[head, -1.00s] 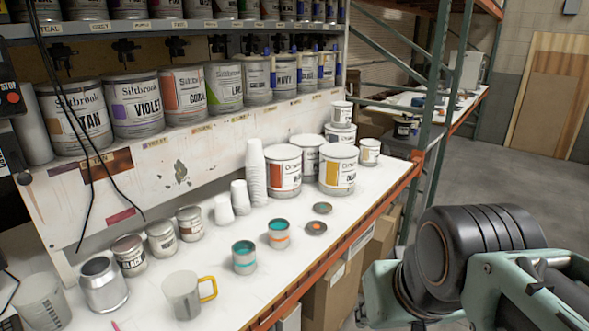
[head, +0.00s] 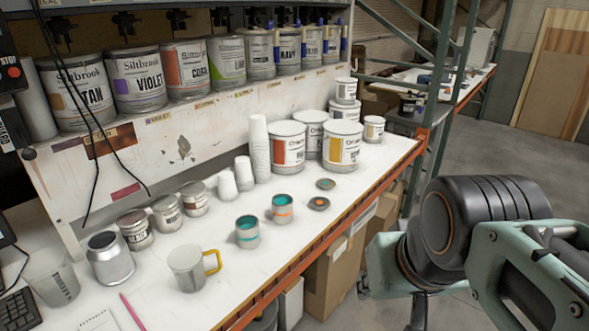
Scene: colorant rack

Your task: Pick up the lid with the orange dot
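Two small dark round lids lie flat on the white bench top, right of the open cans. The nearer lid (head: 319,203) shows a small orange-looking spot at its middle. The farther lid (head: 326,184) also has a small spot, whose colour is hard to tell. Left of them stand two small open cans with teal inside: one with an orange band (head: 282,210) and one with a teal band (head: 247,233). My arm fills the lower right, beyond the bench's front edge. My gripper's fingers do not show, and nothing touches the lids.
Large cans (head: 342,148) stand behind the lids, with stacked white cups (head: 259,150) to their left. A mug with a yellow handle (head: 187,268) and small cans are nearer left. The orange bench edge (head: 345,236) runs along the front. Bench around the lids is clear.

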